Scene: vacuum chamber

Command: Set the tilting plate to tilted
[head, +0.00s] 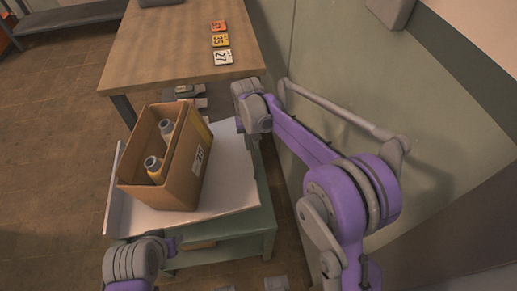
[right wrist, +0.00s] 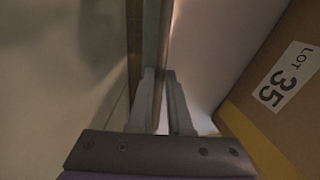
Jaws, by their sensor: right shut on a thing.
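The tilting plate (head: 228,180) is a pale grey sheet with a raised lip along its left side, lying over a green stand. I cannot tell its exact angle. A cardboard box (head: 190,175) with two bottles stands on it. My right gripper (head: 241,124) is at the plate's right edge, beside the box. In the right wrist view, its fingers (right wrist: 163,105) are shut on the edge of the plate (right wrist: 208,55); the box (right wrist: 280,95) with a "LOT 35" label is to the right. My left gripper (head: 173,246) is near the plate's front edge; its fingers are unclear.
The green stand (head: 235,246) is under the plate. A wooden table (head: 170,50) with several numbered cards (head: 222,57) is behind. A grey-green wall panel (head: 335,55) rises close on the right. Brown floor is open at the left.

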